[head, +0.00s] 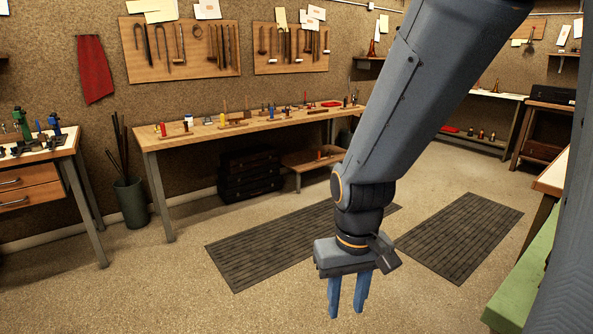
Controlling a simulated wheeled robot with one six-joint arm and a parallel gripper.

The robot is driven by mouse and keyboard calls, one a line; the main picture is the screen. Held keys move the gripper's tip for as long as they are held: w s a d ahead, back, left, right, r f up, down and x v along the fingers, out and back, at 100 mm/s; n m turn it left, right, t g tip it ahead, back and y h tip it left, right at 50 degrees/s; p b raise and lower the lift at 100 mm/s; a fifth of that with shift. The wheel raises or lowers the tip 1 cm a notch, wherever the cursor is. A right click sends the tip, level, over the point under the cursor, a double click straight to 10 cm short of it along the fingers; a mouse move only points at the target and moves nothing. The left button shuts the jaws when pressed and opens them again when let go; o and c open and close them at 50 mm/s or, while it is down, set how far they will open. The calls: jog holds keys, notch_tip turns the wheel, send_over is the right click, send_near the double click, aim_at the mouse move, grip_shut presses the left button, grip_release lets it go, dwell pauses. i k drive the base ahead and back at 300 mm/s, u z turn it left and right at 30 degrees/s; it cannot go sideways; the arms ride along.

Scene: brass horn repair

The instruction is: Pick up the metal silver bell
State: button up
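My gripper (347,312) hangs in front of me at the lower middle of the head view, pointing down over the floor. Its two blue fingers are apart with a gap between them, and nothing shows in the gap. I cannot make out a silver bell anywhere in this view. Small items on the benches are too small to tell apart. My arm hides part of the room behind it.
A long wooden workbench (205,137) with small tools stands along the back wall. A drawer bench (30,180) is at the left, with a green bin (131,203) beside it. Dark floor mats (270,255) lie on open floor. A green-sided surface (525,275) is at the right.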

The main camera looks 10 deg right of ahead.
aim_at(529, 42)
jog(key=i, duration=2.4)
jog(key=z, duration=2.3)
jog(key=i, duration=7.75)
